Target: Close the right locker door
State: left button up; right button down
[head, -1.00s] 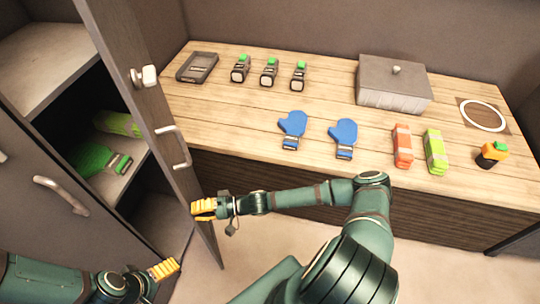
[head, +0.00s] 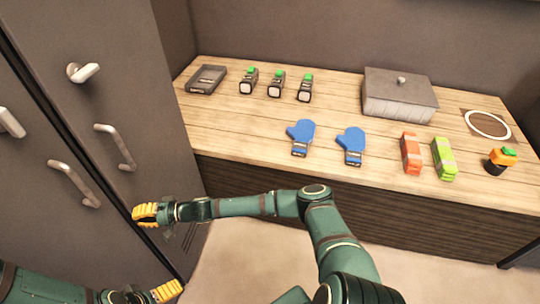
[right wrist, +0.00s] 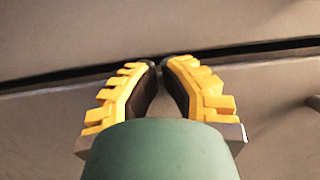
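The right locker door (head: 135,95) is a grey panel, swung in beside the left locker door (head: 25,190), with a narrow dark seam between them. It carries a bar handle (head: 116,147) and a turn latch (head: 82,72). The locker's inside is hidden. My right gripper (head: 140,214) is at the lower part of the door by the seam; its yellow fingers (right wrist: 160,64) meet at the tips with nothing between them, close to the panels. Whether it touches the door I cannot tell. My left gripper (head: 172,290) is low in front of the lockers, partly cut off by the frame.
A wooden bench (head: 235,125) right of the locker holds a dark tray (head: 207,79), several small green-topped devices (head: 276,84), blue mitts (head: 300,137), a lidded grey box (head: 399,95) and coloured packs (head: 411,153). The floor (head: 235,258) before the bench is clear.

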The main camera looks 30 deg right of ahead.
pick_arm(q)
jog(key=shift+f+b, duration=0.3)
jog(key=shift+f, duration=0.15)
pick_arm(e)
jog(key=shift+w+a+r, duration=0.1)
jog(key=shift+w+a, duration=0.75)
jog(key=shift+w, duration=0.1)
jog(key=shift+r, duration=0.1)
pick_arm(q)
jog(key=shift+f, duration=0.1)
